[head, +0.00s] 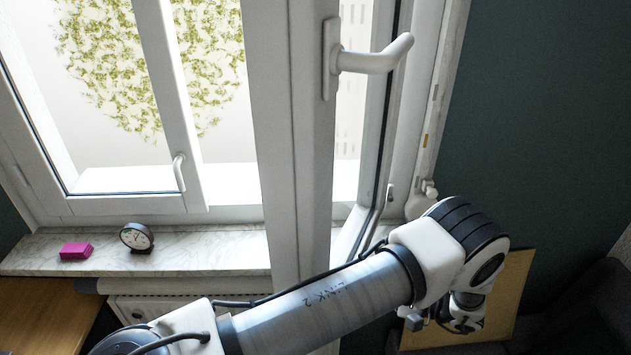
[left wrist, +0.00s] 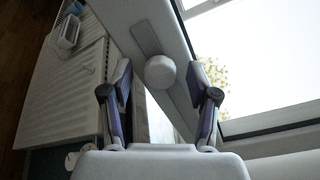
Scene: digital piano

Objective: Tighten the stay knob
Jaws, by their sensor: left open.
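A round white knob (left wrist: 160,72), which looks like the stay knob, shows in the left wrist view. It sits at the end of a flat grey strip (left wrist: 146,38) on a white window part. My left gripper (left wrist: 160,80) is open, with one finger on each side of the knob in this view. I see no finger clearly touching it and cannot tell the depth between them. In the head view my left arm crosses the lower middle to the right, and its fingers are not clear there. My right gripper is in neither view.
An open window sash (head: 300,130) with a white handle (head: 375,58) stands upright near my left arm. A pink block (head: 76,251) and a small clock (head: 137,237) rest on the marble sill (head: 210,252). A radiator (left wrist: 68,95) shows at left in the wrist view.

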